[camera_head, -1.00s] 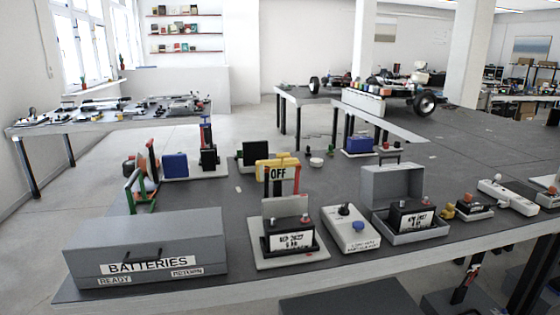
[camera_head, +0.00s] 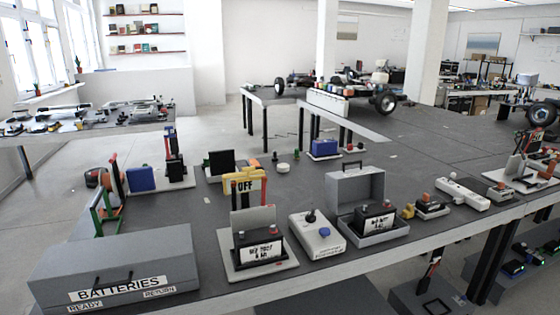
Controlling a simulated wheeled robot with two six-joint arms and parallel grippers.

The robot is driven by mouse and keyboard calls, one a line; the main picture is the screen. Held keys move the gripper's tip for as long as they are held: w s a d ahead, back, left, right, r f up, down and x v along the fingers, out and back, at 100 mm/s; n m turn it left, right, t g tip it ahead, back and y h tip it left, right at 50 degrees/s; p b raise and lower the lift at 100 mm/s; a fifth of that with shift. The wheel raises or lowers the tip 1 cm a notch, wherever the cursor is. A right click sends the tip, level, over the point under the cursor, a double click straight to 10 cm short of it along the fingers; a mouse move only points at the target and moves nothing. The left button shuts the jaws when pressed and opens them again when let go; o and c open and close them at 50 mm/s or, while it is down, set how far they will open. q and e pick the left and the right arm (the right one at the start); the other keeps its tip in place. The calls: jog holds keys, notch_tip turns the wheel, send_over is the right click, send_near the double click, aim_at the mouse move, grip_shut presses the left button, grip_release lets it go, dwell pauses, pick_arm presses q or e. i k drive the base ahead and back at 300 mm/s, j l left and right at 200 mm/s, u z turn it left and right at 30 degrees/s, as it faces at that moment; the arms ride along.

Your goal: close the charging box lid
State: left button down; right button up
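An open grey box (camera_head: 343,225) stands toward the right of the near table edge, and I take it to be the charging box. Its lid (camera_head: 356,189) stands upright at the back, with a small handle on top. A black battery (camera_head: 374,220) with a white label sits inside it. A second black battery (camera_head: 258,245) sits on a grey plate to its left, in front of a grey upright panel. Neither of my grippers shows in the head view.
A closed grey batteries box (camera_head: 115,264) fills the near left corner. A white control unit (camera_head: 317,235) with a knob stands just left of the open box. A yellow OFF frame (camera_head: 246,181) is behind. A white power strip (camera_head: 462,194) lies to the right.

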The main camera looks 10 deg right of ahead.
aim_at(345, 190)
jog(key=i+l+u, duration=0.15)
jog(key=l, duration=0.2)
jog(key=i+l+u, duration=0.1)
jog(key=l, duration=0.2)
jog(key=i+l+u, duration=0.15)
jog(key=l, duration=0.2)
jog(key=i+l+u, duration=0.15)
jog(key=l, duration=0.25)
jog(key=k+j, duration=0.05)
